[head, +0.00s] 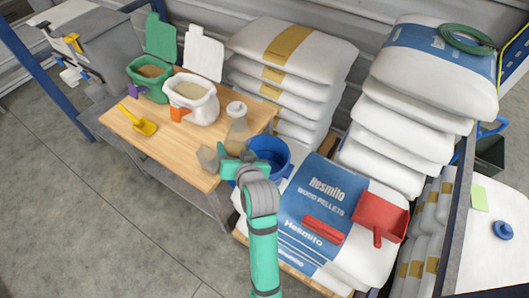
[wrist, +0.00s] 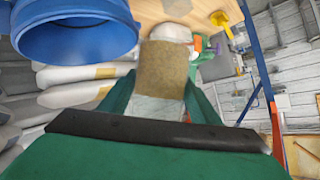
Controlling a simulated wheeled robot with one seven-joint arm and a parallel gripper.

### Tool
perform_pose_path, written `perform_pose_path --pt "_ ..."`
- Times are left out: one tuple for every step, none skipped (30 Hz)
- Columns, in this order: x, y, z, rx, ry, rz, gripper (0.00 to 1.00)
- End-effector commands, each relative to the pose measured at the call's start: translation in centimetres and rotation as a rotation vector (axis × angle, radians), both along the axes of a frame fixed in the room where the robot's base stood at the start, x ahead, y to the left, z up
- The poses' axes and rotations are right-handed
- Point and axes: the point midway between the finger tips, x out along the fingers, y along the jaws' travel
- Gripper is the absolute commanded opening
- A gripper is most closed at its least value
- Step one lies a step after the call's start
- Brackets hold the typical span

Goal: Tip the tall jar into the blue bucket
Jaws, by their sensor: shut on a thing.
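My gripper (head: 232,168) is shut on a see-through jar (head: 208,157), which I take as the tall jar. In the wrist view the jar (wrist: 165,72) lies between the fingers, clear at the near part and tan at the far part. In the head view it reaches left from the fingers, over the table's front right corner, and looks tilted. The blue bucket (head: 283,150) stands just right of and behind my gripper, partly hidden by it. The bucket also shows at the upper left of the wrist view (wrist: 75,28). I cannot see its inside clearly.
Another jar with a white lid (head: 237,124) stands on the wooden table (head: 185,160) behind my gripper. A green bag (head: 148,82), a white bag (head: 192,108) and a yellow scoop (head: 142,125) are further left. Pellet sacks (head: 320,195) and a red dustpan (head: 380,215) lie right.

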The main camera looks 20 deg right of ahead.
Motion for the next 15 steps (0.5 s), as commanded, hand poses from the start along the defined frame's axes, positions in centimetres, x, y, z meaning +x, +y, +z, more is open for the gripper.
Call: perform_pose_path --pt "0.0 0.2 0.4 0.071 0.005 -0.003 0.26" --pt "0.0 0.4 0.5 0.120 0.011 -0.003 0.26" --pt "-0.1 0.6 0.5 0.184 0.020 -0.003 0.26" --pt "-0.1 0.8 0.5 0.233 0.026 -0.003 0.26" --pt "-0.1 1.0 0.5 0.281 0.031 -0.003 0.26" --pt "-0.2 1.2 0.6 0.347 0.038 -0.003 0.26" --pt "-0.2 1.3 0.4 0.392 0.045 -0.005 0.26" --pt "-0.2 1.4 0.4 0.437 0.051 -0.004 0.26" --pt "-0.2 1.5 0.3 0.498 0.057 -0.004 0.26" --pt "-0.2 1.6 0.2 0.543 0.063 -0.004 0.26" --pt "-0.2 1.7 0.2 0.590 0.069 -0.003 0.26" --pt "-0.2 1.8 -0.1 0.646 0.077 -0.003 0.26" --pt "-0.2 1.9 -0.2 0.691 0.083 -0.002 0.26" --pt "-0.2 1.9 -0.4 0.735 0.088 -0.003 0.26" --pt "-0.3 1.8 -0.6 0.794 0.096 -0.004 0.26"
